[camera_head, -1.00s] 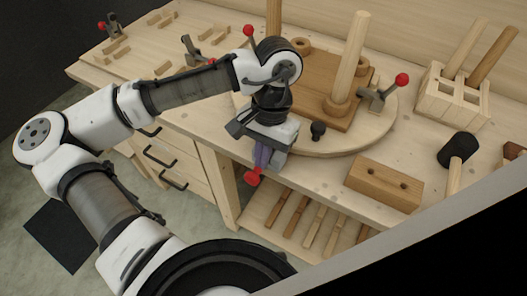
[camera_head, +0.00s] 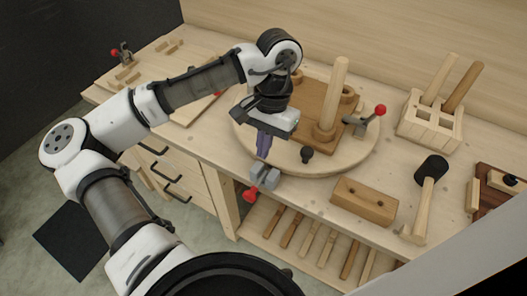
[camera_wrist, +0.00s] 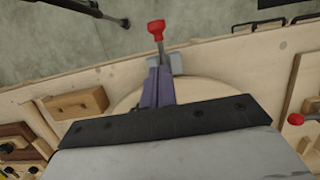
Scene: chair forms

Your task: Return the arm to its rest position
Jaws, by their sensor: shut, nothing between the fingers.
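My gripper (camera_head: 263,150) points down over the front edge of the round board, with its purple fingers closed and empty. The fingers also show in the wrist view (camera_wrist: 157,88). Just past the fingertips, a grey clamp (camera_head: 266,176) with a red-tipped handle (camera_head: 250,193) sits at the bench's front edge. In the wrist view the clamp's grey body (camera_wrist: 177,63) is partly behind the fingers, and its red knob (camera_wrist: 156,28) sticks out over the floor. I cannot tell whether the fingers touch the clamp. My arm is bent and reaches out over the bench.
The round board (camera_head: 345,160) carries a brown plate (camera_head: 305,105) with a tall peg (camera_head: 336,90) and a red-handled clamp (camera_head: 366,122). A wooden block (camera_head: 364,200), a mallet (camera_head: 428,185) and a slotted tool holder (camera_head: 432,128) stand to the right. Drawers (camera_head: 175,175) lie below left.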

